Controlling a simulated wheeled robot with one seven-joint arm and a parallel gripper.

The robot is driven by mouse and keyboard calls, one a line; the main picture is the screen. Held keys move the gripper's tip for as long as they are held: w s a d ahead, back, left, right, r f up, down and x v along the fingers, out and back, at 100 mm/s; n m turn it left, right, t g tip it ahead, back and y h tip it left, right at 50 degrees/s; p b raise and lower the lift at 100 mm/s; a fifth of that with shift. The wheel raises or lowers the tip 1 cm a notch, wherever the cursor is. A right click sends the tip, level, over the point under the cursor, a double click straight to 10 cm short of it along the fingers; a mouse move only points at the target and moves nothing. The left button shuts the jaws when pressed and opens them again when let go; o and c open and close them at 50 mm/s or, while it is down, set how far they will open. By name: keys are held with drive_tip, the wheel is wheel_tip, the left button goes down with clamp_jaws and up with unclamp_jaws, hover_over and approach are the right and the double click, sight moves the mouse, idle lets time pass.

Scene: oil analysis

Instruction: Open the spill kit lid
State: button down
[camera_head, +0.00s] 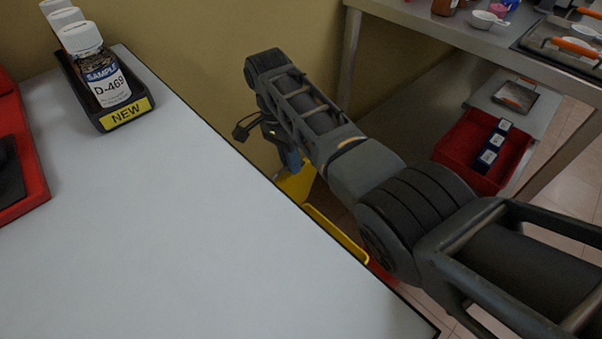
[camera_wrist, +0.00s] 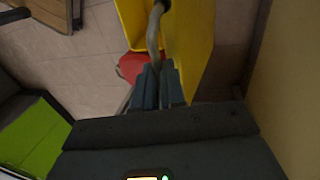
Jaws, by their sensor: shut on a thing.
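The yellow spill kit (camera_head: 338,232) stands on the floor beyond the table's right edge, and the table hides much of it. A yellow panel that looks like its lid (camera_head: 297,184) stands up at a slant at its back; it also shows in the wrist view (camera_wrist: 195,45). A grey curved handle (camera_wrist: 154,35) is attached to the yellow panel. My gripper (camera_wrist: 158,72) is shut on this handle. In the head view my gripper (camera_head: 290,158) points down beside the yellow panel, partly hidden by my arm.
The white table (camera_head: 190,210) fills the left, with a black tray marked NEW (camera_head: 125,115) holding sample bottles (camera_head: 98,68). A metal bench (camera_head: 440,28) with a red bin (camera_head: 470,145) beneath is at right. The tan wall (camera_head: 200,45) is close behind my gripper.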

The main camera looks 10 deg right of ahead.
drive_tip(key=shift+w+a+f+g+h+b, duration=0.15)
drive_tip(key=shift+w+a+g+b, duration=0.1)
drive_tip(key=shift+w+b, duration=0.4)
drive_tip(key=shift+w+a+f+g+h+b, duration=0.2)
drive_tip(key=shift+w+b, duration=0.25)
drive_tip(key=shift+b, duration=0.4)
drive_tip(key=shift+r, duration=0.15)
drive_tip(key=c, duration=1.5)
unclamp_jaws()
drive_tip(key=shift+c, duration=0.2)
drive_tip(key=o, duration=0.3)
drive_tip(key=shift+w+a+r, duration=0.1)
drive_tip(key=shift+a, duration=0.05)
drive_tip(key=shift+o, duration=0.2)
drive_tip(key=shift+a+r, duration=0.1)
drive_tip(key=v, duration=0.7)
drive_tip(key=shift+r, duration=0.35)
drive_tip(key=shift+w, duration=0.1)
